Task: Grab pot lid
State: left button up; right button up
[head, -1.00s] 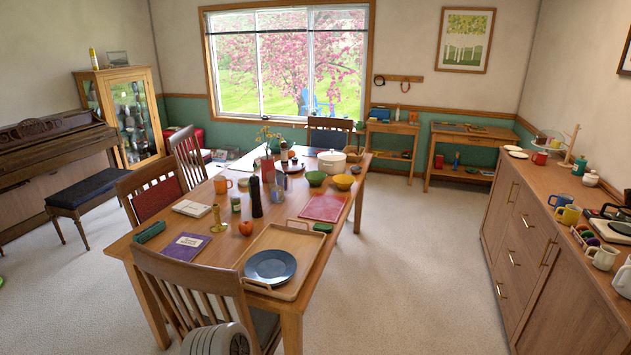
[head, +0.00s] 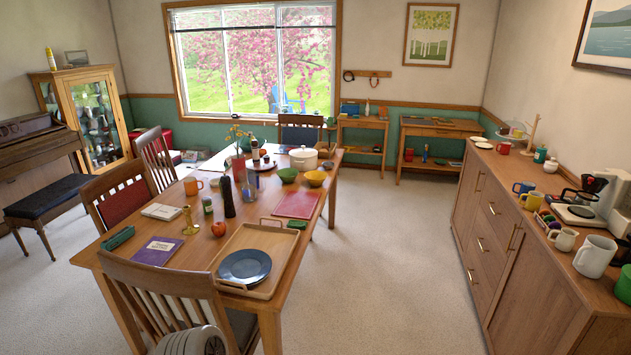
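A white pot (head: 303,161) stands at the far end of the wooden dining table, near the window. A white lid (head: 303,152) appears to sit on top of it, but it is small and far off, so its edge is hard to make out. Neither of my grippers shows in the head view. A rounded grey part at the bottom edge looks like my own arm.
The dining table (head: 190,226) has chairs along its left side and both ends. Carpet is clear between table and sideboard (head: 558,299).

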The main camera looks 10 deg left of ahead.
aim_at(302, 152)
jog(key=z, duration=0.1)
jog(key=i, duration=6)
jog(key=u, duration=1.85)
